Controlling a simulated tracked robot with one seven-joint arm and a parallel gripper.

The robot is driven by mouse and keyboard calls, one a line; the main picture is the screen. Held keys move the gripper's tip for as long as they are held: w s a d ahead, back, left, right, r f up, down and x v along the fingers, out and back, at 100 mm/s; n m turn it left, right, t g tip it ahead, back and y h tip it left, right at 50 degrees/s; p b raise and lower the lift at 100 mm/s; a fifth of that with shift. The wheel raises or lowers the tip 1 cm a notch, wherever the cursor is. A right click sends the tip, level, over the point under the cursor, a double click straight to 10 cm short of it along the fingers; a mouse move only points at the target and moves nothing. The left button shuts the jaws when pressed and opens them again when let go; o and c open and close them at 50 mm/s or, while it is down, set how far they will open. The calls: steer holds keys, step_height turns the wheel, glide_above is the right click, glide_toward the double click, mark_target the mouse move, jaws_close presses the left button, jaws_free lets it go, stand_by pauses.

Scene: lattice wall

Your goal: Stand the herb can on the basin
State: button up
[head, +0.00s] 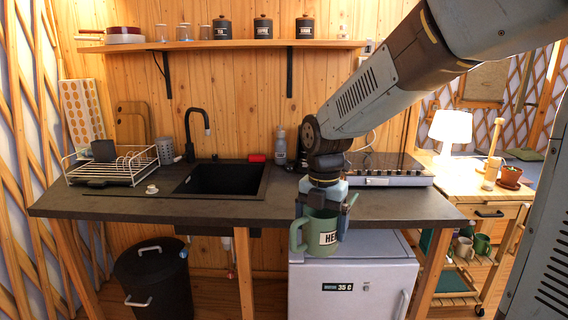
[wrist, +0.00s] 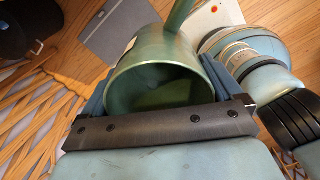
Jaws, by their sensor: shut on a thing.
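The herb can (head: 318,240) is a green can with a side handle and a pale label whose visible letters begin "HE". The basin (head: 222,180) is a black sink set in the dark counter, left of and behind my gripper.
The dark counter (head: 130,204) carries a dish rack (head: 112,168) at left and a hob (head: 378,165) at right. A black tap (head: 196,130) rises behind the basin. A red item (head: 256,158) and a bottle (head: 280,146) stand near its back right. A shelf (head: 220,44) hangs above.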

steer(key=shift+w+f+m, duration=0.25)
steer(key=shift+m, duration=0.15)
steer(key=w+d+f+m, duration=0.5)
steer(key=w+f+m, duration=0.1)
steer(key=f+m, duration=0.3)
steer(key=w+d+f+m, duration=0.5)
steer(key=f+m, duration=0.5)
steer(key=f, duration=0.2)
steer(key=w+d+f+m, duration=0.5)
steer(key=w+f+m, duration=0.2)
steer(key=f+m, duration=0.3)
steer(key=shift+f, duration=0.7)
steer(key=shift+w, duration=0.1)
